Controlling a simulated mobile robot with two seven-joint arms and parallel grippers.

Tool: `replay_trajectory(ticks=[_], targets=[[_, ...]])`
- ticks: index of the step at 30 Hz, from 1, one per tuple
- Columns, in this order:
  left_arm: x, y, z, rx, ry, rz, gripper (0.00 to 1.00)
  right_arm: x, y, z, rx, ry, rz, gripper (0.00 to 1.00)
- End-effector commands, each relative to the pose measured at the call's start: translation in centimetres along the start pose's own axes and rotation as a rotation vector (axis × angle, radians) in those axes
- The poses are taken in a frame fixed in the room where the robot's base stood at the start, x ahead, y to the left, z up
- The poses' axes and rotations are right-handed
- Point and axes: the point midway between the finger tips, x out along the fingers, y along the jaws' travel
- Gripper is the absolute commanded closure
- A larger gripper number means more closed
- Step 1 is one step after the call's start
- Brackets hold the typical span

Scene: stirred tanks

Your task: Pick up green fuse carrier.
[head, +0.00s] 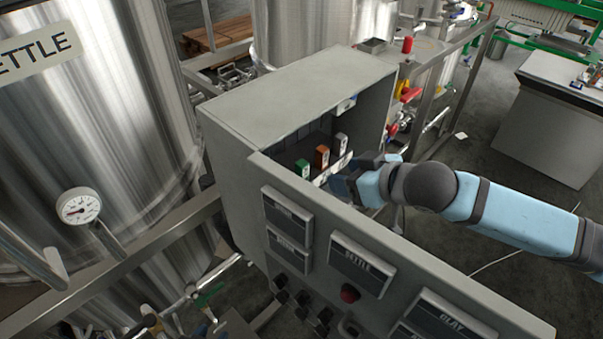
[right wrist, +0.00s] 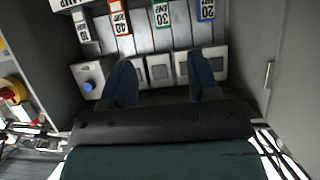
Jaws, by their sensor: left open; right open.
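The green fuse carrier (head: 302,168) stands in a row inside the open grey cabinet, with a white "30" label in the right wrist view (right wrist: 160,14). An orange carrier (head: 321,157) and a grey one (head: 342,143) stand beside it. The right wrist view also shows a blue carrier (right wrist: 206,10). My right gripper (head: 338,187) reaches into the cabinet from the right. In the right wrist view its two fingers (right wrist: 163,78) are spread apart with nothing between them, a little short of the green carrier. My left gripper is not in view.
The grey cabinet (head: 290,100) has walls around the carriers and an open door panel (head: 400,265) in front. White modules (right wrist: 160,68) and a blue knob (right wrist: 88,86) lie below the carriers. A steel tank (head: 100,120) stands on the left.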

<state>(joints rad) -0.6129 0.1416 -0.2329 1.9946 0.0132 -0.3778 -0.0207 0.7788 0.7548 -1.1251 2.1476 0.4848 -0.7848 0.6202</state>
Motion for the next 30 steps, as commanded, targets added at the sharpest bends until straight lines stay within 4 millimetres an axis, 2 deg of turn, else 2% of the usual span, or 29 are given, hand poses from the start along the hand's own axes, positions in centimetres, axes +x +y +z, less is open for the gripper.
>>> replay_trajectory(ticks=[5, 12, 15, 22, 30], targets=[[-0.1, 0.1, -0.1, -0.001, -0.001, 0.002, 0.57, 1.6, 0.1, -0.2, 0.001, -0.002, 0.001, 0.45], [-0.4, 0.4, -0.4, -0.005, -0.002, 0.005, 0.57, 6.3, 0.0, -0.2, -0.001, -0.002, 0.002, 0.45], [-0.4, 0.4, -0.4, -0.005, -0.002, 0.005, 0.57, 7.7, 0.0, -0.1, 0.0, -0.002, 0.001, 0.45], [-0.6, 0.3, -0.6, -0.004, -0.003, 0.002, 0.57, 9.3, -0.1, -0.2, -0.002, -0.002, 0.002, 0.45], [-0.9, 0.2, -1.2, -0.003, -0.003, 0.002, 0.57, 13.1, -0.5, -0.1, -0.001, -0.002, 0.002, 0.45]])
